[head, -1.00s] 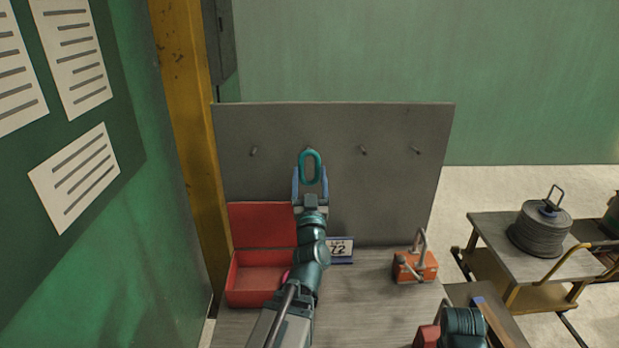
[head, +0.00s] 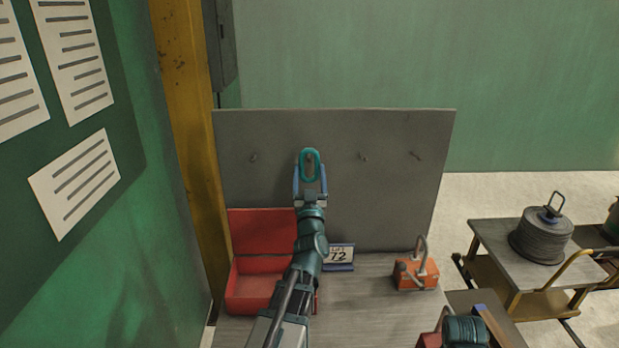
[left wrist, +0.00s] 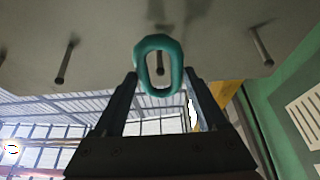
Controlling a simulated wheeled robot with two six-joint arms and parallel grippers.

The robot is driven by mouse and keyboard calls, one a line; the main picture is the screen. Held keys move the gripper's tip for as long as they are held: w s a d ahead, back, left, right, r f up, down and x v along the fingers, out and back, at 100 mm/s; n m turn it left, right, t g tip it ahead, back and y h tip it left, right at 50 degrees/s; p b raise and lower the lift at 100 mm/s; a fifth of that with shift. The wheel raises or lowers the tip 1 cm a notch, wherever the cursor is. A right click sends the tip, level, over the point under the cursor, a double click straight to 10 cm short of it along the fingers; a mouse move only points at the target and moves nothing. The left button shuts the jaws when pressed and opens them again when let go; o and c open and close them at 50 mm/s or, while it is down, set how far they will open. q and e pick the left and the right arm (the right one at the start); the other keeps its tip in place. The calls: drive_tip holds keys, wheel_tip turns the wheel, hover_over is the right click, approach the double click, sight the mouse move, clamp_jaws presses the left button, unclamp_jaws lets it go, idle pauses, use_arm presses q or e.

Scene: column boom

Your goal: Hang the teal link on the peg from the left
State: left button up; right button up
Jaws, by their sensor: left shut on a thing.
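The teal link (head: 318,163) is an upright oval ring in front of the grey panel (head: 400,200). My left gripper (head: 310,174) is shut on it, with a finger at each side. In the left wrist view the link (left wrist: 176,68) is at the top middle, between the fingers of the gripper (left wrist: 160,78). A peg (left wrist: 160,71) shows through its opening. I cannot tell whether the peg's end is inside the ring or still behind it. Other pegs stand at the left (head: 253,158) and to the right (head: 363,157) (head: 415,156). My right gripper is not in view.
An orange block with a handle (head: 416,272) is at the right. A yellow post (head: 185,150) stands left. A cart (head: 490,240) carries a cable reel (head: 541,235).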

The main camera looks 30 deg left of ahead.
sight(309, 176)
use_arm(q)
drive_tip(key=shift+w+a+f+b, duration=0.3)
drive_tip(key=shift+w+a, duration=0.15)
drive_tip(key=shift+w, duration=0.3)
drive_tip(key=shift+w+a+f+b, duration=0.25)
drive_tip(key=shift+w+a, duration=0.2)
drive_tip(key=shift+w, duration=0.25)
drive_tip(key=shift+w+a+f+b, duration=0.3)
drive_tip(key=shift+w+a, duration=0.15)
drive_tip(key=shift+w, duration=0.3)
drive_tip(key=o, duration=1.5)
